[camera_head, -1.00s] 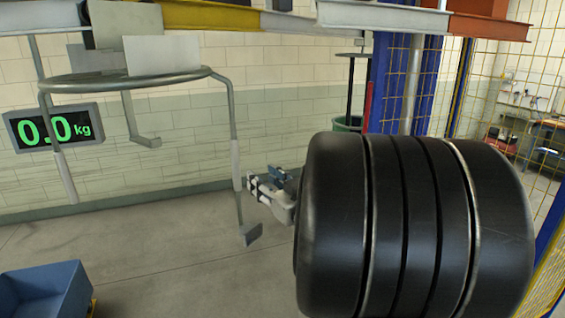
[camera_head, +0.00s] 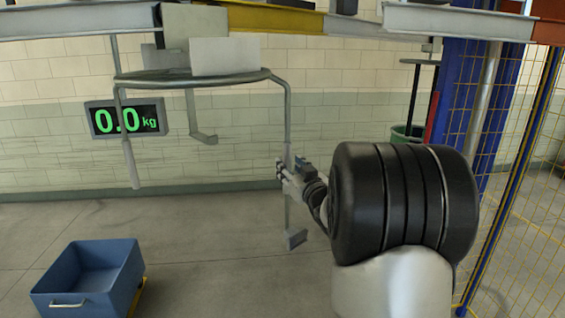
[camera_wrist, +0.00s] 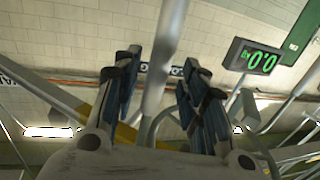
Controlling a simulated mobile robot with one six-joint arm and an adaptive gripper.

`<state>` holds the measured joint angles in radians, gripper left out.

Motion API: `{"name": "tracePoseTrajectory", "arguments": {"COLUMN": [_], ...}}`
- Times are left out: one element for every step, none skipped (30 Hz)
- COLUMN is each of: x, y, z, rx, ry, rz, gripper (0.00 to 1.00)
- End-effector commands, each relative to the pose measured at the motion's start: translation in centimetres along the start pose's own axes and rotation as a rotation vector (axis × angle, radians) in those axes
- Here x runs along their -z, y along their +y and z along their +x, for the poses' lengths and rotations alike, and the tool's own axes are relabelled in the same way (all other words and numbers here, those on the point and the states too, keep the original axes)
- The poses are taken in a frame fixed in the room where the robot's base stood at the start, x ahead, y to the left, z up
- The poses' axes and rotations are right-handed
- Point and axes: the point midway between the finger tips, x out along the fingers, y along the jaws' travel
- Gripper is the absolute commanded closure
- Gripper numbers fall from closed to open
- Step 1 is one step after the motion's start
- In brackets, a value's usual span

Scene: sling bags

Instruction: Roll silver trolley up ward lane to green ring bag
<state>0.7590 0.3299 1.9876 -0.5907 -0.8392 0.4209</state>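A grey metal hanger frame (camera_head: 262,76), a ring with bent legs, hangs below the overhead rail at left of centre. Pale square plates (camera_head: 224,56) stand above its ring. This may be the silver trolley; I cannot tell for sure. My gripper (camera_head: 281,170) is at the frame's right leg (camera_head: 288,120). In the wrist view its two fingers (camera_wrist: 160,68) are spread, with a grey bar (camera_wrist: 166,50) showing between them. I cannot tell whether the bar lies within the grasp or beyond it. I make out no green ring bag.
The overhead rail has grey, yellow (camera_head: 272,18) and orange parts. A display (camera_head: 127,118) reads 0.0 kg. A blue crate (camera_head: 125,272) sits on the floor at lower left. Yellow mesh fencing (camera_head: 530,150) with blue posts and a green bin (camera_head: 404,140) stand at right.

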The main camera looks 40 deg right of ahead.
Motion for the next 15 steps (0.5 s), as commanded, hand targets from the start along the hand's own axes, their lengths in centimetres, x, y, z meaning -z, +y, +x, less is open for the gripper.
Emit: {"name": "tracePoseTrajectory", "arguments": {"x": [0.0, 0.0, 0.0, 0.0, 0.0, 0.0, 0.0, 0.0, 0.0, 0.0, 0.0, 0.0, 0.0, 0.0, 0.0], "y": [0.0, 0.0, 0.0, 0.0, 0.0, 0.0, 0.0, 0.0, 0.0, 0.0, 0.0, 0.0, 0.0, 0.0, 0.0], "z": [0.9, 1.3, 1.8, 2.1, 2.4, 2.7, 2.9, 3.0, 3.1, 3.2, 3.3, 3.3, 3.3, 3.3, 3.3], "rx": [0.001, 0.001, 0.001, 0.001, 0.001, 0.0, 0.0, 0.0, 0.0, 0.0, 0.0, 0.0, -0.001, -0.001, -0.001], "ry": [-0.001, 0.0, 0.0, 0.0, 0.0, -0.001, 0.0, 0.0, 0.0, 0.0, -0.001, -0.001, -0.001, 0.0, 0.0], "rz": [0.001, 0.001, 0.001, 0.001, 0.0, 0.0, 0.0, 0.0, 0.0, 0.0, 0.0, 0.0, 0.0, 0.0, 0.0], "gripper": [0.61, 0.61, 0.61, 0.61, 0.61, 0.61, 0.61, 0.61, 0.61, 0.61, 0.61, 0.61, 0.61, 0.61, 0.61]}}
